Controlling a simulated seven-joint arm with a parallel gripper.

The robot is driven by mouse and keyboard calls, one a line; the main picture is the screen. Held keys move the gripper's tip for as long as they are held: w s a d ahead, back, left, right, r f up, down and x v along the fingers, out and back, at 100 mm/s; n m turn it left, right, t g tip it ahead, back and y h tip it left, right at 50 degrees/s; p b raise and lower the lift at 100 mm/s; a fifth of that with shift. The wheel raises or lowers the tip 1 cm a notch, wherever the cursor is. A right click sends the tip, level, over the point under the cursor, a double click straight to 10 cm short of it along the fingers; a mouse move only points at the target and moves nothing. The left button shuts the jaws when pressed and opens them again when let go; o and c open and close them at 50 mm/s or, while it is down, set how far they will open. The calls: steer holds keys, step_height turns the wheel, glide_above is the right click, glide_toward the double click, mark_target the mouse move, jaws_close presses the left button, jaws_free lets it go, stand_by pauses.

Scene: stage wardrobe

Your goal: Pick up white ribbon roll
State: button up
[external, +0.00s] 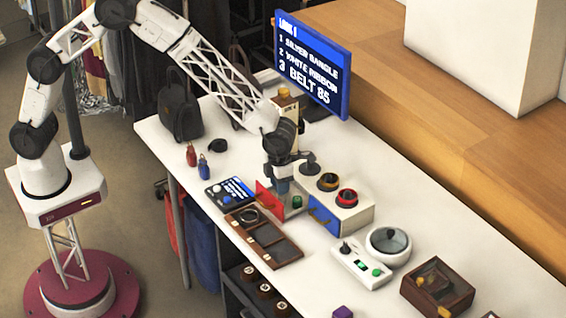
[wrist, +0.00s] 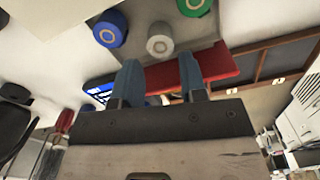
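The white ribbon roll (wrist: 159,43) shows in the wrist view between a blue roll (wrist: 110,28) and a green roll (wrist: 194,6), in a pulled-out drawer with a red front (wrist: 205,67). My gripper (wrist: 160,62) is open and empty, its two blue fingers apart, with the white roll beyond the gap between the tips. In the external view my gripper (external: 282,188) points down just behind the red drawer front (external: 266,202). The green roll (external: 297,202) shows beside it; the white roll is hidden there.
A white drawer box with a closed blue drawer (external: 322,218) stands to the right. A brown compartment tray (external: 282,254) holding a ring lies in front. A black control panel (external: 230,191), small red and blue tagged items (external: 204,166) and a black bag (external: 180,112) are left. A screen (external: 314,65) stands behind.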

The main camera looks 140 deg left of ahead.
mark_target(280, 197)
steer(key=shift+f, duration=0.1)
steer(key=shift+f, duration=2.55)
steer(key=shift+c, duration=0.3)
steer(key=c, duration=0.5)
